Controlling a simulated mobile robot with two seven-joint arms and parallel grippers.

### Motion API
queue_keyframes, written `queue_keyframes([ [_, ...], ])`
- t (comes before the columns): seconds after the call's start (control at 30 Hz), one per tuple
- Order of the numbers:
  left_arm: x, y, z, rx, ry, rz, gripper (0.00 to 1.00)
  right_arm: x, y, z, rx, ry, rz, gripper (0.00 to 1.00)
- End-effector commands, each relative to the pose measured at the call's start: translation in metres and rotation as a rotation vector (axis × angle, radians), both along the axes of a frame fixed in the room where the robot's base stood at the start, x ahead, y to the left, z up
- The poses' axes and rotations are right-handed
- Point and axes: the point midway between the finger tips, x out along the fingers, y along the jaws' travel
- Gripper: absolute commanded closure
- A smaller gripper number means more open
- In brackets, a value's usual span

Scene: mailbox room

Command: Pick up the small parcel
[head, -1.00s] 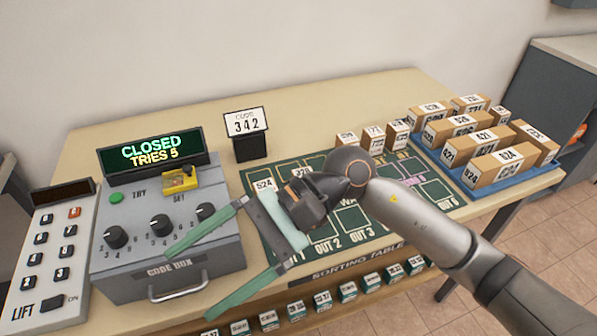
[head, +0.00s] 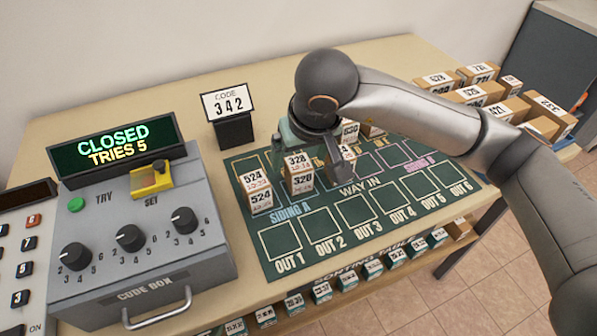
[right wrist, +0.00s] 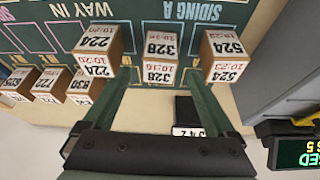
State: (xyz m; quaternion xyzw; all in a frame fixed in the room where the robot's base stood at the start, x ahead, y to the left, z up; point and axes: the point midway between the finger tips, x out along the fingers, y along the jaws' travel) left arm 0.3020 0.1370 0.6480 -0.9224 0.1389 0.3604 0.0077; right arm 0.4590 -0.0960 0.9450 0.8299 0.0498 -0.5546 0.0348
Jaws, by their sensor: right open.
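The small parcel marked 328 (head: 299,172) is a brown box with white labels, standing on the green sorting mat between two like parcels, 524 (head: 259,190) on its left and one marked 224 (right wrist: 98,52) on its other side. My right gripper (head: 311,158) is over parcel 328, pointing down, and partly hides the parcel to its right. In the right wrist view parcel 328 (right wrist: 159,50) lies between the lines of the two open green fingers, with gaps on both sides. The jaws hold nothing. My left gripper is not in view.
Behind the gripper stand more small parcels (right wrist: 48,82) and the code sign 342 (head: 231,106). The grey code box (head: 150,265), reading CLOSED, TRIES 5, stands at left. Larger parcels (head: 480,94) are at right. The OUT squares in front are clear.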

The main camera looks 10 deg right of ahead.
Motion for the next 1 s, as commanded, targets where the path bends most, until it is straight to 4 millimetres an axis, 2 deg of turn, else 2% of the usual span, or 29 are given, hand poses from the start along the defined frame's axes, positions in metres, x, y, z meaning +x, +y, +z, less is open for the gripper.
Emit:
queue_keyframes([
  [0.17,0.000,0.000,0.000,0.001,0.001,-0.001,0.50,0.004,0.001,-0.013,0.001,0.002,-0.001,0.09],
  [0.5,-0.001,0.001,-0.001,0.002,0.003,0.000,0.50,0.020,0.002,-0.054,0.003,0.003,0.000,0.09],
  [0.77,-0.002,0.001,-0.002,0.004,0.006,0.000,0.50,0.023,0.002,-0.057,0.003,-0.001,0.001,0.09],
  [0.83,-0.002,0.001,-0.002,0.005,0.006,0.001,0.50,0.022,0.002,-0.057,0.003,-0.001,0.001,0.13],
  [1.0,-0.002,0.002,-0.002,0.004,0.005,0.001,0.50,0.022,0.002,-0.057,0.003,-0.001,0.000,0.32],
])
